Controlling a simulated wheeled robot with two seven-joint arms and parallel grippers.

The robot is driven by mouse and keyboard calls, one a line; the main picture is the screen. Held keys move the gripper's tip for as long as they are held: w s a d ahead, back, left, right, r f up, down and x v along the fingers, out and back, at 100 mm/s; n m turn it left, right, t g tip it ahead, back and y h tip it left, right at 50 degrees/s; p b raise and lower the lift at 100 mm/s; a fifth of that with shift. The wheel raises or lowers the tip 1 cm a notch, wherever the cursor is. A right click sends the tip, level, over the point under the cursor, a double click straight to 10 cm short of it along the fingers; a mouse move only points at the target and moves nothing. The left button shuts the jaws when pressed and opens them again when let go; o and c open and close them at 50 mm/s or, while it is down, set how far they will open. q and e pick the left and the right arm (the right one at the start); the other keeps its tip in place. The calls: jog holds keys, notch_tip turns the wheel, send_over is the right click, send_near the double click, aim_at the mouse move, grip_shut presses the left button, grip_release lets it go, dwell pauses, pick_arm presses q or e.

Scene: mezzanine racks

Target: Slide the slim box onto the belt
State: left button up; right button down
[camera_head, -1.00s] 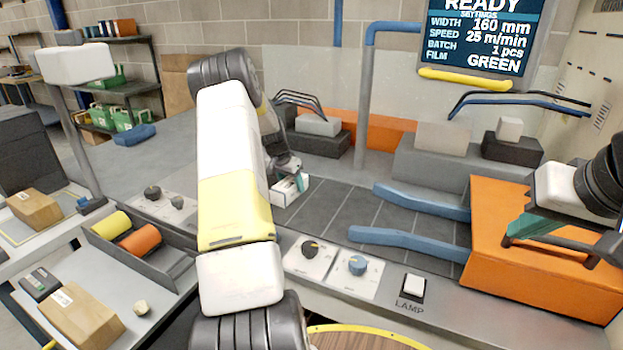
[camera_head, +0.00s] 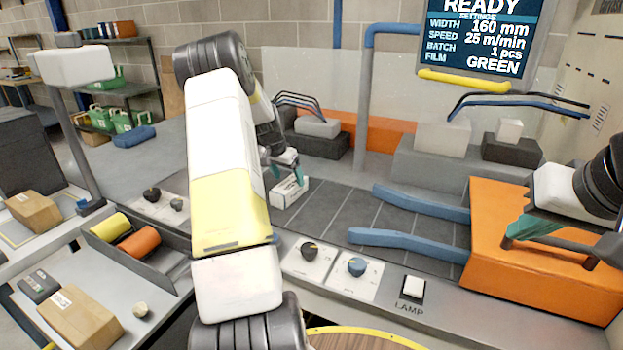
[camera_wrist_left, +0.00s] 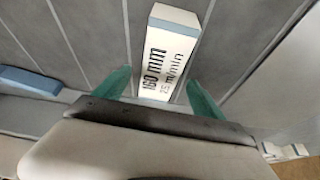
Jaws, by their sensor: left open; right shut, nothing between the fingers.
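The slim white box (camera_head: 289,193) with dark print lies on the dark belt (camera_head: 345,215) near its left end. In the left wrist view the box (camera_wrist_left: 172,38) reads "160 mm" and "25 m/min" and has a blue-grey end. My left gripper (camera_head: 282,170) is open at the box's far end. In the wrist view its green fingers stand on either side of the box's near part, with gaps. My right gripper (camera_head: 512,238) is shut and empty beside the orange housing, far from the box; its fingertips are partly hard to make out.
Two blue guide rails (camera_head: 405,238) reach over the belt from the orange housing (camera_head: 535,265). A panel with knobs (camera_head: 357,267) and a lamp switch (camera_head: 413,288) runs along the front. A tray with yellow and orange rolls (camera_head: 138,242) and cardboard boxes (camera_head: 80,318) stand left.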

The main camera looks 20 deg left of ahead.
aim_at(286, 186)
pick_arm(q)
jog(key=shift+v, duration=1.5)
jog(key=s+d+r, duration=1.3)
jog(key=d+r, duration=0.4)
jog(key=r, duration=0.1)
jog(key=s+d+r+t, duration=0.1)
jog(key=s+d, duration=0.4)
jog(key=s, duration=0.6)
jog(key=s+d+n+h, duration=0.1)
jog(key=s+d, duration=0.4)
jog(key=s, duration=0.6)
jog(key=shift+s+d+r+t, duration=0.15)
jog(key=shift+s+r+t, duration=0.05)
jog(key=shift+r+t, duration=0.2)
